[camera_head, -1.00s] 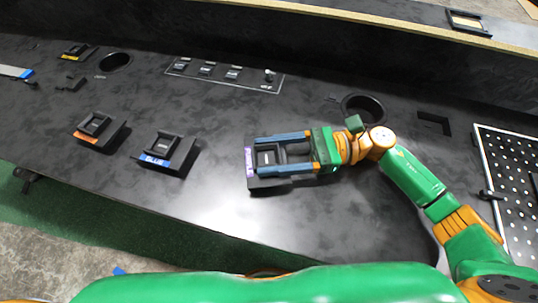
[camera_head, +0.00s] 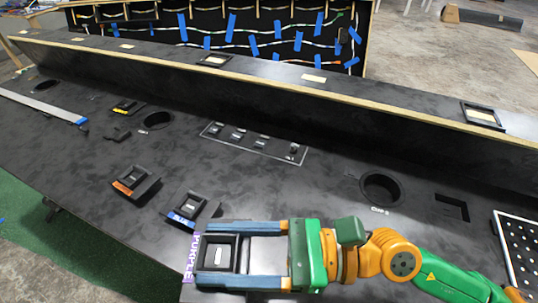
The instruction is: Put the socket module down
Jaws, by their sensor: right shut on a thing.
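The socket module is a black block with a purple label reading PURPLE (camera_head: 192,257) on its left end. My right gripper (camera_head: 240,255) reaches in from the right, and its two blue fingers are shut on the module's upper and lower sides. The module appears to be above the table, near the front edge; the exact gap under it cannot be told. My left gripper is not in view.
A blue-labelled module (camera_head: 189,209) stands close behind the held one, an orange-labelled module (camera_head: 134,183) farther left. A yellow-labelled module (camera_head: 127,107), a switch panel (camera_head: 253,143), a round hole (camera_head: 381,187) and a perforated plate (camera_head: 517,250) lie around. The table's middle is clear.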

